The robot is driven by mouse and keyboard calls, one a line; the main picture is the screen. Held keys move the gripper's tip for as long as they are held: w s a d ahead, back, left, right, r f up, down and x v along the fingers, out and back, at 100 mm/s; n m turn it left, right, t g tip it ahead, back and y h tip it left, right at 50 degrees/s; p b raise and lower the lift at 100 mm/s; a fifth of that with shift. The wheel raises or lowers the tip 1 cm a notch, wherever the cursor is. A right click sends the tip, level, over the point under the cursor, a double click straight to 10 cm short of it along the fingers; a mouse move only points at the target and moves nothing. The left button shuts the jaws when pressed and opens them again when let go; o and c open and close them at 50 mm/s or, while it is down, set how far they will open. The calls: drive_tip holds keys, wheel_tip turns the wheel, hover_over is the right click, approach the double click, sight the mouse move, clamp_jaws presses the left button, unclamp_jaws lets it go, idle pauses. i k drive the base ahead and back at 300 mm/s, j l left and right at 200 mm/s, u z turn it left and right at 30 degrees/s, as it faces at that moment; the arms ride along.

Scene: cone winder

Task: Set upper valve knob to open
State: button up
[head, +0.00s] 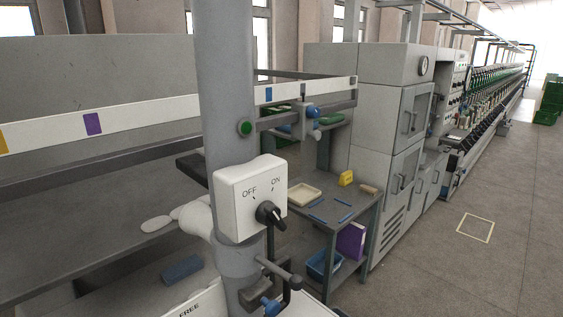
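No knob in the head view carries a readable valve label. A black rotary knob (270,214) sits on a white switch box (238,202) marked OFF and ON, fixed to a grey upright column. Its handle slants from upper left to lower right; I cannot tell which mark it points at. Below the box is a crank-like lever (276,270) with a dark end. A small blue part (270,306) sits below it, partly cut off by the frame. My gripper is not in view.
A white rail (180,110) crosses behind the column. A grey bench (330,205) to the right holds a cream tray (304,194) and a yellow block (346,178). Grey cabinets (385,120) and a long winding machine (490,95) stand behind.

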sight(273, 307)
drive_tip(key=i+j, duration=0.1)
drive_tip(key=j, duration=0.6)
drive_tip(key=i+j, duration=0.1)
drive_tip(key=j, duration=0.65)
drive_tip(key=l, duration=0.35)
drive_tip(key=k+l, duration=0.1)
drive_tip(key=l, duration=0.2)
drive_tip(key=k+j+u, duration=0.2)
drive_tip(key=j, duration=0.15)
drive_tip(key=i, duration=0.05)
